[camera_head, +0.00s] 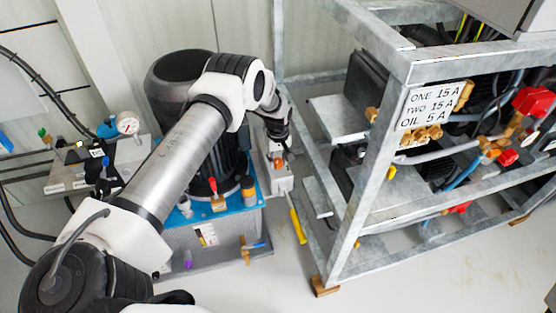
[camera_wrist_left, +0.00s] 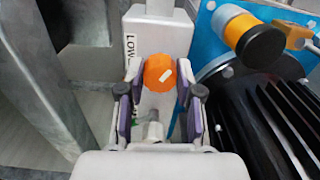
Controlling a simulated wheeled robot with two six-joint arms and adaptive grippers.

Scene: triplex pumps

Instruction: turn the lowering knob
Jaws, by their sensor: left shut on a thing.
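The lowering knob is an orange, many-sided knob (camera_wrist_left: 160,73) with a white mark, on a white box (camera_wrist_left: 150,22) whose partly hidden label begins "LOW". In the head view the knob (camera_head: 278,162) shows small, just below my left gripper (camera_head: 278,137). In the left wrist view my left gripper (camera_wrist_left: 158,88) has one finger on each side of the knob, shut on it. The white mark lies slanted, rising to the right. My right gripper is in neither view.
A galvanized frame (camera_head: 378,185) stands close on the right, with valves and hoses. A blue-topped tank (camera_head: 235,215) with a dark finned motor (camera_wrist_left: 265,125) is beside the box. Open floor lies in front.

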